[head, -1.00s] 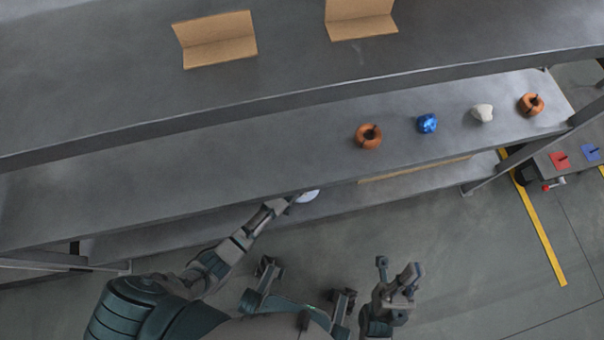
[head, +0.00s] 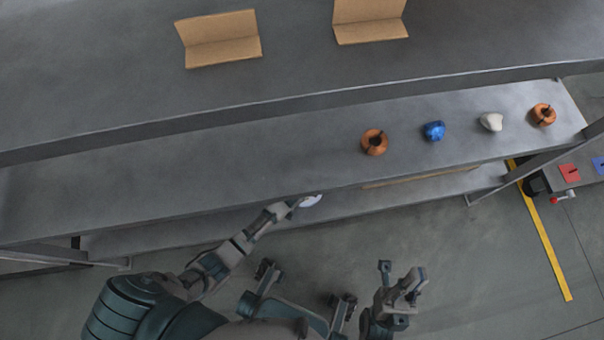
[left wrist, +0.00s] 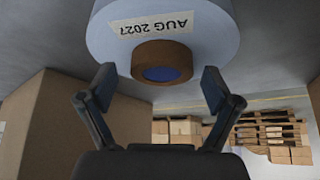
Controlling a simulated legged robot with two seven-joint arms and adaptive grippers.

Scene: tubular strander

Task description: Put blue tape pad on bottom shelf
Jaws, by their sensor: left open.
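A pale blue roll with a brown core and a blue centre, the likely blue tape pad (left wrist: 215,35), fills the top of the left wrist view. Its label reads "AUG 2027", upside down in the picture. In the head view it shows as a small pale piece (head: 311,201) at the bottom shelf (head: 345,202), partly hidden by the shelf above. My left gripper (left wrist: 158,88) is open, its fingers apart on either side of the brown core. I see no clear grip on the roll. My right gripper (head: 402,282) is open and empty over the floor.
The middle shelf (head: 200,180) carries two copper rings (head: 374,142), a blue lump (head: 434,131) and a whitish lump (head: 491,121). Bent cardboard pieces (head: 222,45) lie on the top shelf. A cardboard box (left wrist: 75,120) stands at left in the left wrist view.

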